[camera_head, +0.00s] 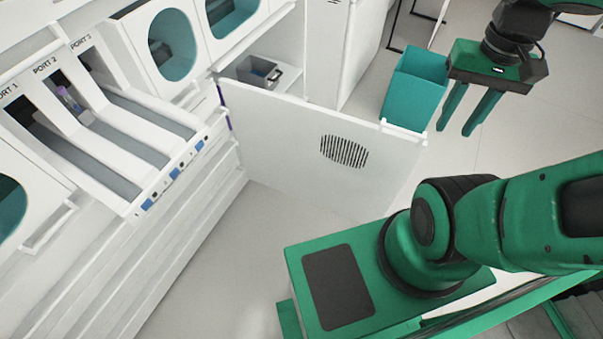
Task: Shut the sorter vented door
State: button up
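The sorter's vented door (285,148) is a white panel with a dark slotted vent (343,151). It stands swung wide open, hinged at its left edge on the white sorter cabinet (195,215) and reaching out to the right. A small white fitting sits at its top right corner. My gripper (473,131) is to the right of the door's free edge, pointing down. Its two green fingers are apart with nothing between them, and it does not touch the door.
A teal bin (414,88) stands behind the door's free end, left of my gripper. A shelf with a grey tray (258,72) shows behind the door. Sloped port lanes (110,120) and round teal openings line the left. Floor before the door is clear.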

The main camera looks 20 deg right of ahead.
aim_at(349, 167)
jog(key=u, duration=0.1)
jog(key=i, duration=0.5)
jog(key=z, duration=0.55)
jog(key=k, duration=1.4)
jog(key=u, duration=0.7)
jog(key=i, duration=0.5)
jog(key=z, duration=0.1)
